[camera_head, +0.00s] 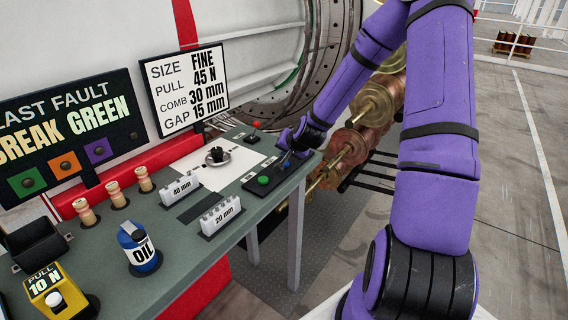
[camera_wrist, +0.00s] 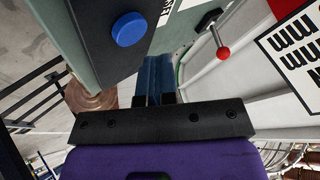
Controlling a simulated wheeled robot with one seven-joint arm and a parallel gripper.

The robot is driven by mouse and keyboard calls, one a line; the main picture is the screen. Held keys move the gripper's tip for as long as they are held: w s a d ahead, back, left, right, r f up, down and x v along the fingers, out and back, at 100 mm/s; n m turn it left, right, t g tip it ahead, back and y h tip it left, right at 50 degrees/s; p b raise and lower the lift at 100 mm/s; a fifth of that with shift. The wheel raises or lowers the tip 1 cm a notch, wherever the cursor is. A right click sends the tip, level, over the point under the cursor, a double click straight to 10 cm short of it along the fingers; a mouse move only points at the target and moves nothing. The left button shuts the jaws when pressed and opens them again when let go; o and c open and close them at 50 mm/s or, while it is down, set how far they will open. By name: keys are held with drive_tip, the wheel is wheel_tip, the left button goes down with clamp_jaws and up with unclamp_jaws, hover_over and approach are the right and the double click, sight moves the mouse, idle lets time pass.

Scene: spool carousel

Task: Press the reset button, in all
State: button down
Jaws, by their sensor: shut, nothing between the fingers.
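A dark button panel (camera_head: 254,189) lies at the right end of the green-grey bench, with a green button (camera_head: 263,180) on its near part. In the wrist view a round blue button (camera_wrist: 129,28) stands on the dark panel (camera_wrist: 90,18). I cannot read a label that says which button is reset. My gripper (camera_head: 286,159) is over the far part of the panel. In the wrist view its fingers (camera_wrist: 153,72) are together and empty, beside the blue button in the picture. I cannot tell whether the fingertips touch the panel.
A red-knobbed lever (camera_head: 256,125) stands behind the panel; it also shows in the wrist view (camera_wrist: 222,52). Comb blocks (camera_head: 180,189), an oil can (camera_head: 139,248) and wooden pegs (camera_head: 115,192) stand along the bench. Copper and brass spools (camera_head: 350,146) are right of the bench.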

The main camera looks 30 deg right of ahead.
sight(286, 162)
drive_tip(key=shift+r, duration=2.15)
drive_tip(key=shift+s+a+r, duration=0.1)
drive_tip(key=shift+a+r, duration=0.15)
drive_tip(key=s+a+r+n+g, duration=0.1)
drive_tip(key=s+a+r+n, duration=0.3)
drive_tip(key=s+a+r, duration=0.4)
drive_tip(key=s+a+r+n+g, duration=0.2)
drive_tip(key=s+a+r+n, duration=0.15)
drive_tip(key=s+r, duration=0.4)
drive_tip(key=s+a+r, duration=0.1)
drive_tip(key=s+r, duration=0.2)
drive_tip(key=s, duration=0.3)
drive_tip(key=s+a+r+n, duration=0.1)
drive_tip(key=s+r, duration=0.2)
drive_tip(key=s, duration=0.3)
drive_tip(key=s+a+r+n+g, duration=0.1)
drive_tip(key=s+a+r, duration=0.1)
drive_tip(key=s, duration=0.4)
drive_tip(key=shift+s+r+y, duration=0.2)
drive_tip(key=shift+r+y, duration=0.1)
drive_tip(key=shift+r, duration=0.3)
